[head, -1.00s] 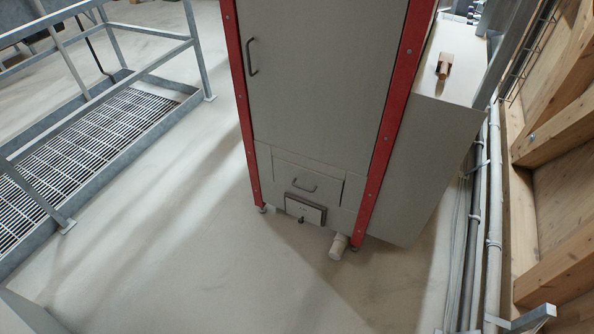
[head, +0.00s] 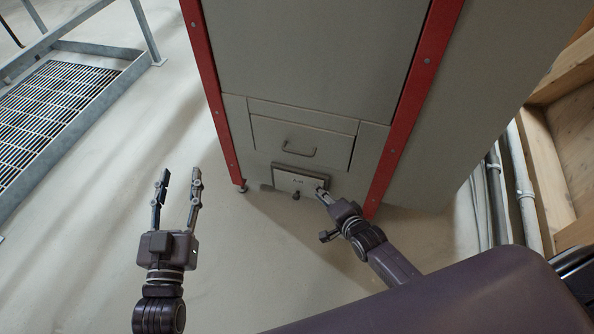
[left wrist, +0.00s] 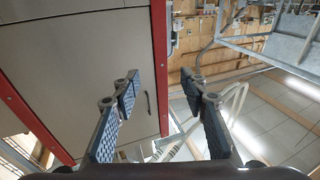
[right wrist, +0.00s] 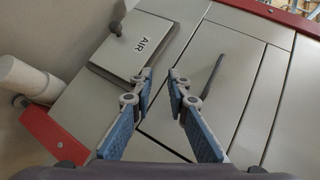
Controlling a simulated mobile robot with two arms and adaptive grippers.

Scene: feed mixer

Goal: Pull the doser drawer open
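The doser drawer (head: 325,138) is a grey front panel low on the cabinet, flush with it, with a dark bar handle (head: 300,153). In the right wrist view the drawer front (right wrist: 225,50) and its handle (right wrist: 212,76) show ahead of the fingers, on the right side. My right gripper (head: 322,190) is by the small hatch below the drawer, apart from the handle. In its wrist view (right wrist: 160,75) the fingers are partly open with nothing between them. My left gripper (head: 181,175) is open and empty, over the floor left of the cabinet.
The small hatch (head: 290,180) marked AIR, with a dark knob, sits just below the drawer. Red posts (head: 212,95) flank the cabinet front. A metal walkway (head: 50,110) stands at the left. Pipes (head: 522,190) and timber run along the right. The floor before the cabinet is clear.

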